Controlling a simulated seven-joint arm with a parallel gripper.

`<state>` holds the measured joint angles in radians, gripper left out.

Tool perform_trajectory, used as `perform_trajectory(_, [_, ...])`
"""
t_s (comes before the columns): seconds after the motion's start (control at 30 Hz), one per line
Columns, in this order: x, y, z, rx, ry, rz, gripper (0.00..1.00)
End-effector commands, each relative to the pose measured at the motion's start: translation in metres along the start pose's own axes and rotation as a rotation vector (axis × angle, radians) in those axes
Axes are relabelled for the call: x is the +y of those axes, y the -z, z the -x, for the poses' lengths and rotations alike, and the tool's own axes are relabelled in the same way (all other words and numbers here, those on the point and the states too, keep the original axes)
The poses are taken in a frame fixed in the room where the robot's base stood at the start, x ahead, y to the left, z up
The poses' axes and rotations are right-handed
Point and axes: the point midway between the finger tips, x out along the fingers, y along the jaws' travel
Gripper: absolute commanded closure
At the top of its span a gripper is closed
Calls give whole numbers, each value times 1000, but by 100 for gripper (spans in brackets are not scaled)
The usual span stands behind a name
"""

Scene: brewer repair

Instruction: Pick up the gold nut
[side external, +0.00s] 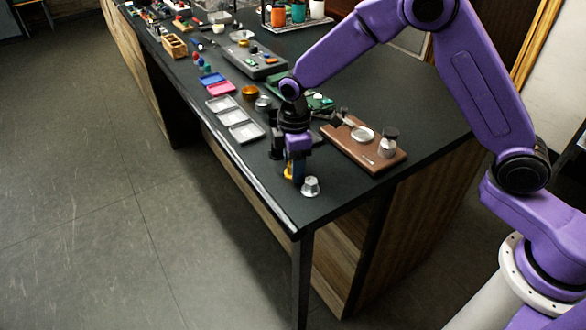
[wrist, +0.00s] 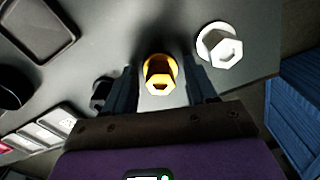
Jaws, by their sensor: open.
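The gold nut (wrist: 159,75) is a hexagonal, flanged piece standing on the dark table. In the wrist view it sits between the two spread fingers of my gripper (wrist: 162,88), with a gap on either side. In the side external view only a sliver of the gold nut (side external: 288,170) shows beside the fingers of my gripper (side external: 294,172), which points down near the table's front corner. My gripper is open and holds nothing. Whether the fingertips reach down beside the nut is hard to tell.
A silver nut (side external: 311,187) stands close by at the table corner; it also shows in the wrist view (wrist: 219,46). A brown board with metal parts (side external: 347,143) lies to the right. Grey trays (side external: 239,125) lie to the left. The table's front edge is near.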

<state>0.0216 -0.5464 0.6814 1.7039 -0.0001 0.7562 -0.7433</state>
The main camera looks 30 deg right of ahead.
Motion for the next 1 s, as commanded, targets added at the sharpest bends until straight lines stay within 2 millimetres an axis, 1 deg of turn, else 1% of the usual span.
perform_trajectory(0.2, [0,0,-1,0,0,0,44])
perform_trajectory(0.27, [0,0,-1,0,0,0,63])
perform_trajectory(0.3, [0,0,0,0,0,0,76])
perform_trajectory(0.33, [0,0,0,0,0,0,86])
perform_trajectory(0.37, [0,0,0,0,0,0,90])
perform_trajectory(0.63, [0,0,0,1,-1,0,90])
perform_trajectory(0.77, [1,0,5,2,-1,-1,90])
perform_trajectory(0.87, [1,1,13,3,-3,-1,90])
perform_trajectory(1.0, [1,0,33,3,-3,-1,90])
